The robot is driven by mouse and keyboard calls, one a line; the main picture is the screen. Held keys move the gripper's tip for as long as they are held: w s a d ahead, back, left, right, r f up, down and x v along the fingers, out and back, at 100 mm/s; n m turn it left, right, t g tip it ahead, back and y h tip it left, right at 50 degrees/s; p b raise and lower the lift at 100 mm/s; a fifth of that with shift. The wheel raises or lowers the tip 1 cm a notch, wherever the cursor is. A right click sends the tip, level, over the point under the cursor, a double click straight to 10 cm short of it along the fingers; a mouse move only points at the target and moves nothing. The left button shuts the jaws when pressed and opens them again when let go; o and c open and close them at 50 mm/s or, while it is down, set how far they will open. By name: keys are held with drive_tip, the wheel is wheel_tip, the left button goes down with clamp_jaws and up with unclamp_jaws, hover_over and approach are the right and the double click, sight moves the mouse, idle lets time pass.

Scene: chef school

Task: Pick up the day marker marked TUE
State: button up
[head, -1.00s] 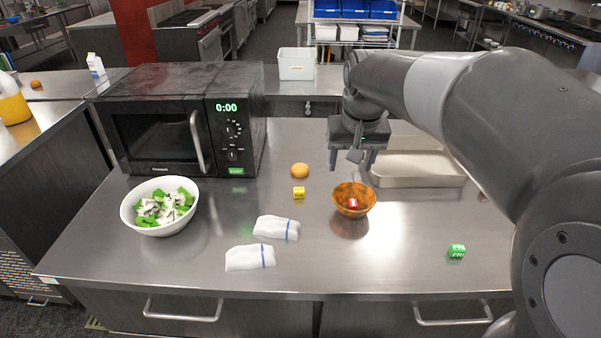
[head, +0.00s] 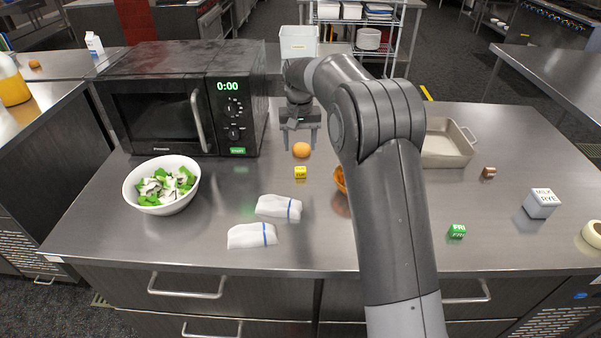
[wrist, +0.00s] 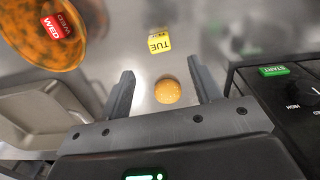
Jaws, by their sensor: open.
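The yellow day marker marked TUE (head: 300,172) is a small cube on the steel counter, in front of a round orange-brown bun (head: 301,150). In the wrist view the TUE marker (wrist: 159,42) lies beyond the fingertips, with the bun (wrist: 168,91) between the fingers' line of sight. My gripper (head: 300,141) is open and empty, pointing down above and behind the bun; its two fingers also show in the wrist view (wrist: 160,84). Nothing covers the marker.
An orange bowl (wrist: 45,35) holds a red WED cube (wrist: 57,27); my arm mostly hides the bowl in the head view. A black microwave (head: 180,100) stands close left. Two folded white cloths (head: 250,236), a green FRI cube (head: 456,231) and a salad bowl (head: 135,198) are on the counter.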

sight(300, 169)
wheel_tip(300, 169, down, 10)
drive_tip(key=shift+w+d+f, duration=0.1)
drive_tip(key=shift+w, duration=0.05)
idle(0.4)
drive_tip(key=shift+c, duration=0.2)
drive_tip(key=c, duration=1)
